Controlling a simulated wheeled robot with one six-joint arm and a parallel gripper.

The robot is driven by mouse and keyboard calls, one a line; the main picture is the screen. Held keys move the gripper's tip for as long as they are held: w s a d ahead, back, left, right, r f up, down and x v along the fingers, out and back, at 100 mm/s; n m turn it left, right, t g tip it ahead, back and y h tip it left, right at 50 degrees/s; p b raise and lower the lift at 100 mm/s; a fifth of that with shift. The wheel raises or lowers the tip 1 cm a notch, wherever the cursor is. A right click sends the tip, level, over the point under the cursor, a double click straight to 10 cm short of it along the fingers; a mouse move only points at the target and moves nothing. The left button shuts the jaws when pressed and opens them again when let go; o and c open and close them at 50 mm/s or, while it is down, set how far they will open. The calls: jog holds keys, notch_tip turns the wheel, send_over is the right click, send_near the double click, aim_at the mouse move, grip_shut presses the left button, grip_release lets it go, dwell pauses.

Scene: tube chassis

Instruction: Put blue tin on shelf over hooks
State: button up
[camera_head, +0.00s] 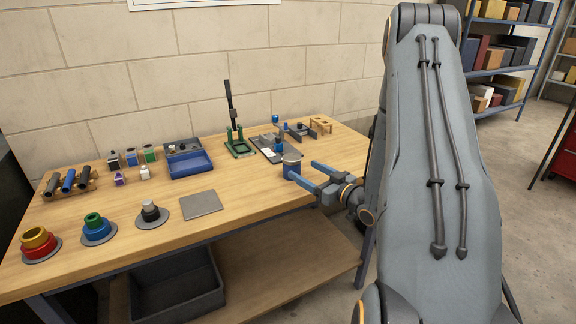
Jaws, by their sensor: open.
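A blue tin (291,168) with a paler, greyish top stands upright on the wooden workbench, near its front right edge. My gripper (304,171) comes in from the right with two blue fingers spread apart. The fingertips are right by the tin, one at its near side and the other toward its far right. I cannot tell whether either finger touches it. I cannot make out a shelf over hooks with certainty. A small dark rack (300,132) stands at the back right of the bench, too small to read clearly.
The workbench (245,222) also bears a grey square plate (201,203), a blue tray (190,165), a green stand (238,143), stacked coloured rings (37,241) and several small bottles. A wooden block (321,124) is at the back right. Bare bench top lies left of the tin.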

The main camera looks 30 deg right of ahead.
aim_at(298, 165)
jog(key=shift+w+r, duration=0.1)
jog(key=shift+w, duration=0.2)
jog(key=shift+p+x, duration=1.25)
jog(key=shift+x, duration=2.2)
jog(key=c, duration=1.3)
jog(key=shift+c, duration=0.6)
jog(key=shift+r, duration=0.15)
